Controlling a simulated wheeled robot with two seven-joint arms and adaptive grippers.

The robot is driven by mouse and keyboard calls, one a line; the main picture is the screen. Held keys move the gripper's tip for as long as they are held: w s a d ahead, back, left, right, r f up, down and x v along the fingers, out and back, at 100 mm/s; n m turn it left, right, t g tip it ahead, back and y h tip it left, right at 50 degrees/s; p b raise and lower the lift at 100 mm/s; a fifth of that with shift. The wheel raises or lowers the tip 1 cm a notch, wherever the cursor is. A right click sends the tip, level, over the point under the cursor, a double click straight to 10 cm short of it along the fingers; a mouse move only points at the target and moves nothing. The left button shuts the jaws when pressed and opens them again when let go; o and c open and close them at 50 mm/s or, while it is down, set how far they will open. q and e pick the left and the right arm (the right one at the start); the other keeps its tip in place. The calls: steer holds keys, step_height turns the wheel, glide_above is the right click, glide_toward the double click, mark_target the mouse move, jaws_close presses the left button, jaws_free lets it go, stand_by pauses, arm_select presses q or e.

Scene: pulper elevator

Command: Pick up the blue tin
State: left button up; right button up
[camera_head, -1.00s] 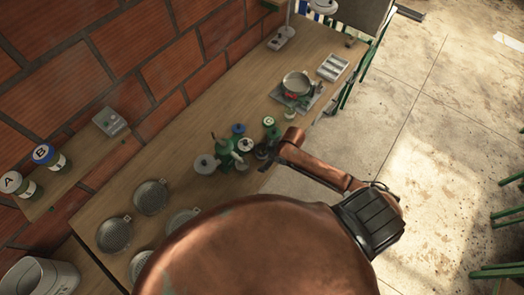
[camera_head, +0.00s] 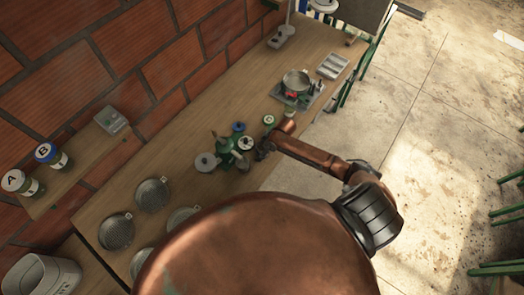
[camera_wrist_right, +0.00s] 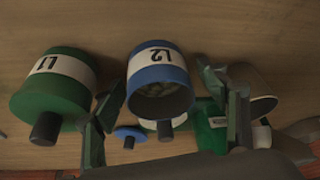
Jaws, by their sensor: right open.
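In the right wrist view a blue tin (camera_wrist_right: 160,75) with a white band marked L2 shows near the middle, its dark round opening facing me. My right gripper (camera_wrist_right: 162,92) is open, with one finger to each side of the tin in that view; I cannot tell whether they touch it. In the head view my right gripper (camera_head: 262,151) is low at the cluster of tins, partly hidden by its arm. A small blue round thing (camera_head: 239,127) shows there; I cannot tell if it is the tin or a lid. My left gripper is not in view.
The wooden table (camera_head: 190,140) also holds sieve-like pans (camera_head: 151,195) and a metal pot (camera_head: 296,80). Jars A and B (camera_head: 47,155) stand by the brick wall.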

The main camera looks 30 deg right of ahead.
steer(key=shift+c, duration=0.2)
steer(key=c, duration=1.2)
